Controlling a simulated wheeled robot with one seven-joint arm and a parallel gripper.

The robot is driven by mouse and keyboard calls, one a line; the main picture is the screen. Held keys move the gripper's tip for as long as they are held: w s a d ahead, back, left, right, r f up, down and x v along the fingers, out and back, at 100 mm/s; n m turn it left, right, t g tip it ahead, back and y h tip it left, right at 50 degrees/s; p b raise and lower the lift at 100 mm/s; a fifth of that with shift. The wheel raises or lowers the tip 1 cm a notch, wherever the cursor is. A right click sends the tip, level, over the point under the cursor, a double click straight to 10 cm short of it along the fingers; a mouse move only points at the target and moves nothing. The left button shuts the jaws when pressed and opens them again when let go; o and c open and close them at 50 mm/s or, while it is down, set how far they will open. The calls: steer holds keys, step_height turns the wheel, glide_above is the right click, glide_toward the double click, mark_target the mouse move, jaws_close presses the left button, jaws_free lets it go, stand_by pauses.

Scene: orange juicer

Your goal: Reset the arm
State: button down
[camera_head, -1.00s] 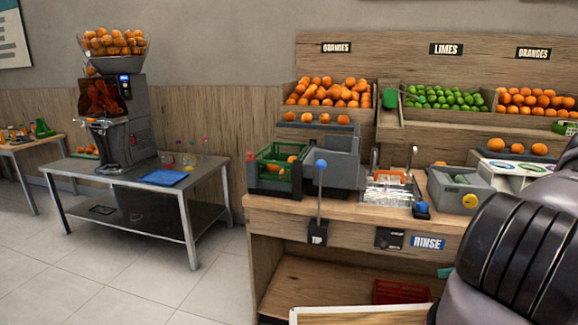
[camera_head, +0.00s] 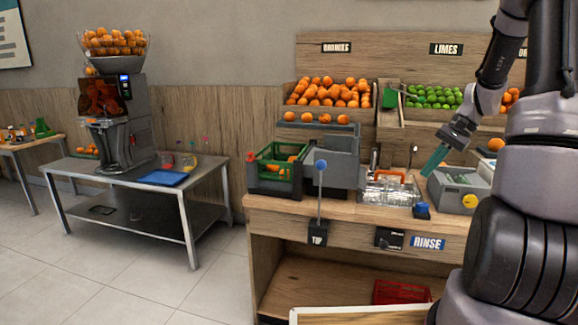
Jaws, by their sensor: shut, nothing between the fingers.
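My arm rises on the right of the head view and bends down toward the counter. My gripper (camera_head: 434,161) has teal fingers that point down and left. The fingers are together with nothing between them. It hangs in front of the produce display, above the counter by the grey box with a yellow knob (camera_head: 470,201). I cannot tell how far above the box it is.
The counter (camera_head: 275,207) holds a green crate (camera_head: 279,164) with oranges, a blue-knobbed lever (camera_head: 320,168) and a metal rinse basin (camera_head: 388,190). An orange juicer (camera_head: 126,125) stands on a metal table (camera_head: 130,186) at the left. Open floor lies front left.

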steer(key=s+a+r+n+t+h, duration=0.1)
steer(key=s+a+r+h, duration=0.1)
steer(key=s+a+r, duration=0.4)
steer(key=s+a+r+n+t+h, duration=0.1)
steer(key=s+a+r+n+t, duration=0.15)
steer(key=r, duration=0.45)
steer(key=s+a+r+n+t+h, duration=0.1)
steer(key=s+a+r+t, duration=0.2)
steer(key=s+a+r, duration=0.3)
steer(key=s, duration=0.5)
steer(key=shift+r, duration=0.25)
steer(key=shift+t, duration=0.25)
